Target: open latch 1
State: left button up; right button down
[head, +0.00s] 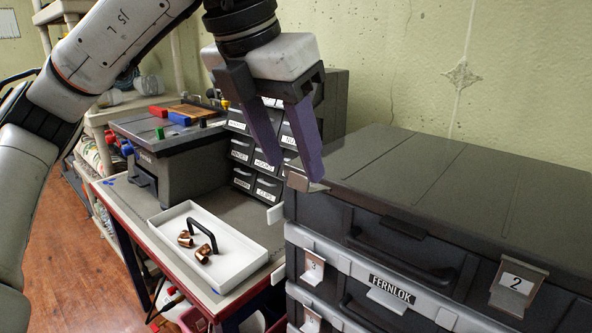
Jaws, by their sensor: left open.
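A dark grey stacked case (420,185) with a light grey band marked FERNLOK stands at the right. A tan latch plate (303,184) sticks out at the top front left corner of the upper case. It is tilted outward, seems to be latch 1, and its number is not readable. My left gripper (296,174) points down with its purple fingers apart and empty. One fingertip overlaps the latch plate in view; I cannot tell whether they touch. Latch 2 (517,284) is at the right of the front, and latch 3 (312,267) is below at the left. My right gripper is not in view.
A workbench (230,205) stands left of the case, with a white tray (235,268) holding copper fittings and a black handle. Behind are a small drawer cabinet (240,150) and a grey machine (180,160). A wall (480,60) closes the back.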

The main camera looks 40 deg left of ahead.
pick_arm(q)
jog(key=shift+x, duration=1.25)
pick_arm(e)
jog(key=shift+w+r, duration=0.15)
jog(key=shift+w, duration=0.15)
pick_arm(q)
jog(key=c, duration=0.9)
jog(key=shift+w+r+g+p, duration=0.2)
jog(key=shift+r+g+p, duration=0.3)
jog(key=shift+p, duration=0.65)
jog(key=shift+c, duration=0.2)
jog(key=shift+w+g+p, duration=0.2)
jog(key=shift+g+p, duration=0.2)
jog(key=shift+p, duration=0.25)
jog(key=shift+f, duration=0.1)
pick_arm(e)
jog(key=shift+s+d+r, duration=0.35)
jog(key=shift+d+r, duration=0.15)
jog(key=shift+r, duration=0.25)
pick_arm(q)
jog(key=o, duration=0.9)
jog(key=shift+o, duration=0.2)
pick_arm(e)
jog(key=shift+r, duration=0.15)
